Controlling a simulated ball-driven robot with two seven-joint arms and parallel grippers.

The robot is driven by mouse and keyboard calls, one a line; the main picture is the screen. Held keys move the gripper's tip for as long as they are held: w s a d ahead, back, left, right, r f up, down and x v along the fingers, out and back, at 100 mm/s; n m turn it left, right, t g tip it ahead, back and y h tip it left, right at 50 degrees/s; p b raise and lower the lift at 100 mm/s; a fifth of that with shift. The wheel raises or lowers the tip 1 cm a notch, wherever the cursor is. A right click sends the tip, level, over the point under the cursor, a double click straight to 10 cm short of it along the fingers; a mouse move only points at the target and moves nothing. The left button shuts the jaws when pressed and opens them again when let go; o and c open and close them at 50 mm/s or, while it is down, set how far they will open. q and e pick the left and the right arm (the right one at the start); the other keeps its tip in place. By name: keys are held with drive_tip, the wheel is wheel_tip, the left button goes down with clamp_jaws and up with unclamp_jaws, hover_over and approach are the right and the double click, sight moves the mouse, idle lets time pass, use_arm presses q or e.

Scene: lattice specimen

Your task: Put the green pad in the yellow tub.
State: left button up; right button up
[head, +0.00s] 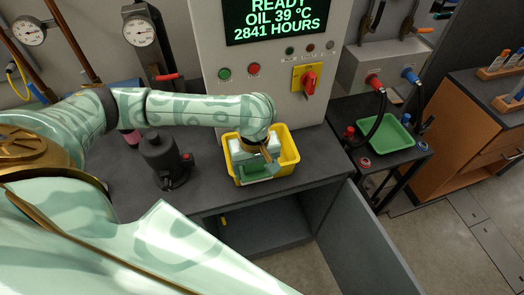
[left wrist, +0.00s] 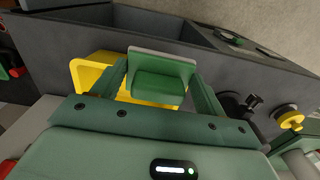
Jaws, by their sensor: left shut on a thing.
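The yellow tub (head: 289,153) stands on the dark bench below the control panel. My left gripper (head: 260,165) is over the tub, pointing down, and its fingers hide part of the tub's inside. In the left wrist view, the green pad (left wrist: 160,85) is between the two fingers of the left gripper (left wrist: 162,92), which is shut on it. The yellow tub (left wrist: 88,76) shows behind and to the left of the pad there. I cannot tell whether the pad touches the tub's floor. My right gripper is not in view.
A black cylindrical device (head: 163,158) stands on the bench left of the tub. A red-handled rotary switch (head: 309,83) sits on the panel behind. A green tray (head: 385,134) lies on a side table at right. A grey cabinet door (head: 365,245) hangs open below the bench.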

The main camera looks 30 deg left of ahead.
use_arm(q)
drive_tip(key=w+a+f+b, duration=0.1)
drive_tip(key=w+f, duration=0.1)
drive_tip(key=w, duration=0.1)
drive_tip(key=w+a+f+b, duration=0.2)
drive_tip(key=w+f, duration=0.1)
drive_tip(key=w+a+f+b, duration=0.1)
drive_tip(key=w+f+b, duration=0.1)
drive_tip(key=w, duration=0.1)
drive_tip(key=shift+a+f, duration=0.25)
drive_tip(key=shift+f, duration=0.05)
drive_tip(key=shift+w+a+f+b, duration=0.25)
drive_tip(key=shift+w+f+b, duration=0.05)
drive_tip(key=shift+f+b, duration=0.05)
drive_tip(key=f+b, duration=0.1)
drive_tip(key=f, duration=0.1)
drive_tip(key=f+b, duration=0.1)
drive_tip(key=f, duration=0.1)
drive_tip(key=shift+w+a+b, duration=0.15)
drive_tip(key=shift+w+b, duration=0.15)
drive_tip(key=shift+w, duration=0.05)
drive_tip(key=shift+r, duration=0.15)
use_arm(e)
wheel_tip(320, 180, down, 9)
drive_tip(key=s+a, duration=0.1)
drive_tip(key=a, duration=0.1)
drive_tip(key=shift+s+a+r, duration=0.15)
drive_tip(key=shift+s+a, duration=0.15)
use_arm(q)
drive_tip(key=o, duration=0.9)
